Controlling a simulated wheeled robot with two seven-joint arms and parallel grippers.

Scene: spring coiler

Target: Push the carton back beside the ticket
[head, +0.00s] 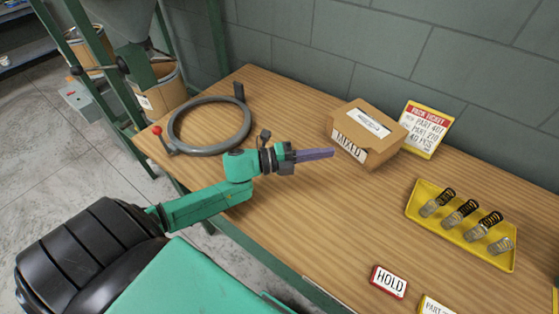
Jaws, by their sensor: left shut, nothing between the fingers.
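The brown carton (379,124) stands on the wooden workbench against the back, with a printed label on its top and a lettered label on its front. The ticket (424,130), a yellow-framed card with a red header, stands upright just right of the carton, by the wall. My left gripper (331,154) is shut, with purple fingers, and points right. Its tips are at the carton's front left side in the picture; I cannot tell whether they touch it. No right gripper shows.
A yellow tray (422,217) with several springs lies to the right. A red HOLD sign (388,282) and a partly cut-off yellow card (436,306) lie near the front edge. A grey ring (177,139) with a red knob lies at the left. The bench (325,225) is clear in the middle.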

